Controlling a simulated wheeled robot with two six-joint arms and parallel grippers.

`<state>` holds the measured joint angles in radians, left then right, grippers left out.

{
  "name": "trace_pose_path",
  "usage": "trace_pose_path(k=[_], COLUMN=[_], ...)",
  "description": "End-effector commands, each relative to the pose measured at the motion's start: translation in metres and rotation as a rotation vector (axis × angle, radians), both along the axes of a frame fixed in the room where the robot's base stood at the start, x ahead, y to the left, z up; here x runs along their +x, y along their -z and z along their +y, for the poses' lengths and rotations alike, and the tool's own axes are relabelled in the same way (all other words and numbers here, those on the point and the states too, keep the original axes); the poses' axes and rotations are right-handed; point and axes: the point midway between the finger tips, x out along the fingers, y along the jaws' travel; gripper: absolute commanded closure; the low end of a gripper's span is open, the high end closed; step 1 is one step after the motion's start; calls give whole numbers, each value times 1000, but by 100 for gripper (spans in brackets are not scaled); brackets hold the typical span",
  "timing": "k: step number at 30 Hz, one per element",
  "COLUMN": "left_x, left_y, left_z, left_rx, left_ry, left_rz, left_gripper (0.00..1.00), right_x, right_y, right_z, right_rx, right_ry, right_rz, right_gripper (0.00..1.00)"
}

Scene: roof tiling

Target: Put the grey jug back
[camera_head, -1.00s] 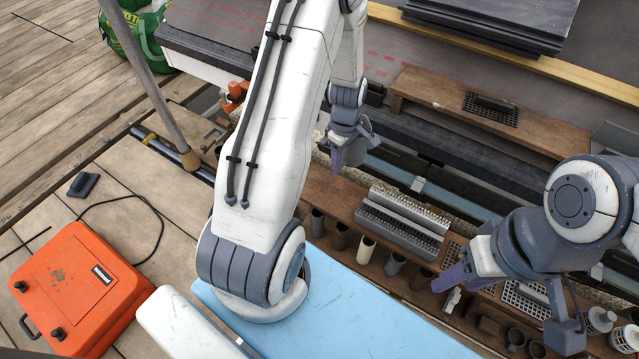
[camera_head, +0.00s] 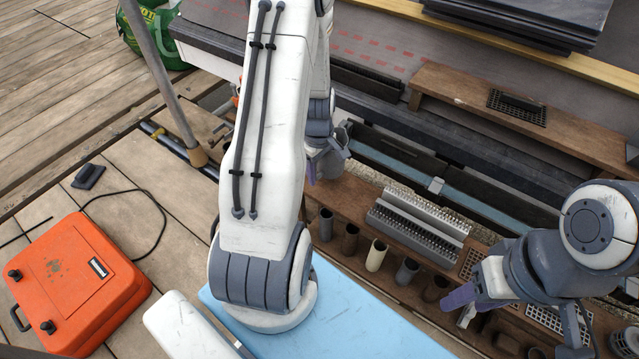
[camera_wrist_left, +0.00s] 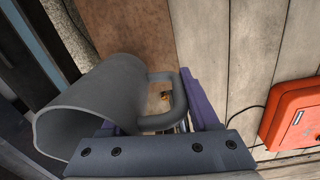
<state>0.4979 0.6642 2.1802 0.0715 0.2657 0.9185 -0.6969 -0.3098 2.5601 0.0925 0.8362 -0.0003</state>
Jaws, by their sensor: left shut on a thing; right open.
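The grey jug (camera_wrist_left: 95,105) fills the left of the left wrist view, tilted, with its wide mouth towards the lower left. Its loop handle (camera_wrist_left: 178,100) lies between the purple fingers of my left gripper, which is shut on it. In the head view my left gripper (camera_head: 316,168) is above the near end of the brown plank shelf, partly behind my own arm. A grey piece of the jug (camera_head: 334,158) shows beside it. My right gripper (camera_head: 464,300) is open and empty over the right part of the shelf.
Several small pots, one cream (camera_head: 376,255), line the shelf's near edge. A grey ridged tray (camera_head: 415,225) stands behind them. An orange case (camera_head: 75,285) lies on the boards at left. A pole (camera_head: 160,80) stands left of my left arm.

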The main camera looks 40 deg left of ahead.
Motion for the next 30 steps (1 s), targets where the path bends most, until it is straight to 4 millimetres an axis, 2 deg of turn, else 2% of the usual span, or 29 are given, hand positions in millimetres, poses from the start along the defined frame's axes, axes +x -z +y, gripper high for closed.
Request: trace_pose_path(k=[4, 10, 22, 23, 24, 25, 30], left_x=[0, 0, 0, 0, 0, 0, 0], left_y=[12, 42, 44, 44, 44, 44, 44], left_z=[2, 2, 2, 2, 2, 2, 2], left_rx=[0, 0, 0, 1, 1, 1, 0], left_ry=[1, 0, 0, 0, 0, 0, 0], left_rz=[0, 0, 0, -1, -1, -1, -1], left_gripper=[100, 100, 100, 31, 15, 8, 8], right_x=[0, 0, 0, 0, 0, 0, 0], right_y=[8, 28, 27, 26, 26, 26, 26], right_z=[0, 0, 0, 0, 0, 0, 0], right_rx=[0, 0, 0, 0, 0, 0, 0], right_ry=[0, 0, 0, 0, 0, 0, 0], right_rz=[0, 0, 0, 0, 0, 0, 0], right_gripper=[50, 50, 50, 50, 50, 50, 50])
